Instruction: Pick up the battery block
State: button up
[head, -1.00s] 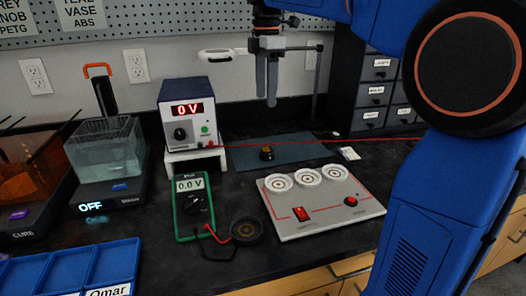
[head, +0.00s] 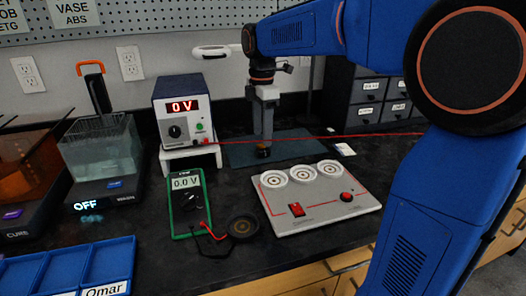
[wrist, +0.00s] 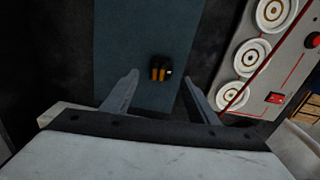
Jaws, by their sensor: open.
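The battery block (head: 263,153) is a small dark block with orange parts on the blue-grey mat (head: 292,149). In the wrist view the block (wrist: 160,69) shows black and orange bands and a small pale spot on its right side. My gripper (head: 265,140) points down right at the block in the head view, where its fingers hide part of it. In the wrist view my gripper (wrist: 160,79) is open, with one finger on each side of the block's line and clear gaps to both. The exact height of the fingertips over the mat cannot be told.
A grey panel (head: 325,210) with three round sockets lies to the right front of the mat. A power supply (head: 183,112) on a white stand is to its left. A green multimeter (head: 188,215) and a round dark holder (head: 243,226) lie in front. A thin red line crosses behind my gripper.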

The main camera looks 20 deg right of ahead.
aim_at(263, 150)
jog(key=shift+s+d+f, duration=0.1)
jog(key=shift+d+f, duration=0.05)
jog(key=shift+f, duration=1.7)
jog(key=shift+c, duration=0.6)
jog(key=c, duration=1.1)
jog(key=shift+o, duration=0.2)
jog(key=shift+r, duration=0.1)
